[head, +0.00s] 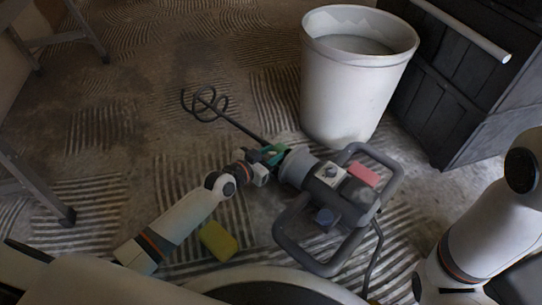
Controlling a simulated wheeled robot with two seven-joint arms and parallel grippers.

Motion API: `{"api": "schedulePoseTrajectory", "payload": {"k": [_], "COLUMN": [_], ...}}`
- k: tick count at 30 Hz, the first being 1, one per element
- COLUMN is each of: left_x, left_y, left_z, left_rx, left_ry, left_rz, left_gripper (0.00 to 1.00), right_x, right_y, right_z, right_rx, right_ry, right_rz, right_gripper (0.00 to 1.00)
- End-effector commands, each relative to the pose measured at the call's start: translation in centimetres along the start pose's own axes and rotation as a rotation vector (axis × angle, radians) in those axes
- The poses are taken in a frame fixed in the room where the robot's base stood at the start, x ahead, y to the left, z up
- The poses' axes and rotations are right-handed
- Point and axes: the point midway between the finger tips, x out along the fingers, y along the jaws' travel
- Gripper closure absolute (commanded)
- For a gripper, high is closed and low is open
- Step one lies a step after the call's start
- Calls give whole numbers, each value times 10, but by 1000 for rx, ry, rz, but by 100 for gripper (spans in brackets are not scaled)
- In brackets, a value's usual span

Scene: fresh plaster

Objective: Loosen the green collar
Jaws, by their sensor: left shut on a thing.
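The green collar (277,149) sits where the dark paddle shaft meets the grey nose of the mixer (328,184). The mixer lies on the striped floor, with handle bars on both sides and a red patch on top. Its shaft runs up and left to a looped paddle (205,103). My left gripper (268,160) is at the collar, coming from the lower left, and is shut on it. The gripper hides part of the collar. My right arm comes in at the right edge; its gripper is not in view.
A large white bucket (350,100) with grey contents stands behind the mixer. A yellow block (218,241) lies on the floor near my left arm. A dark cabinet (465,85) is at the right, and metal legs (38,190) stand at the left.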

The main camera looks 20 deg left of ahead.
Motion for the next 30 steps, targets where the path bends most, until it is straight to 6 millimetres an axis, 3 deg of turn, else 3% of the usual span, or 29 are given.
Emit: {"api": "schedulePoseTrajectory", "payload": {"k": [4,5,17,30], "left_x": [0,0,-9,-94], "left_y": [0,0,1,0], "left_z": [-1,-1,2,4], "left_rx": [-1,-1,1,1], "left_ry": [3,3,4,8], "left_rz": [0,0,1,-1], "left_gripper": [90,62,62,62], "right_x": [1,1,8,65], "right_y": [0,0,-2,-13], "right_z": [0,0,-3,-22], "right_rx": [0,0,0,0], "right_ry": [0,0,-1,-4], "right_rz": [0,0,1,1], "right_gripper": [64,64,64,64]}}
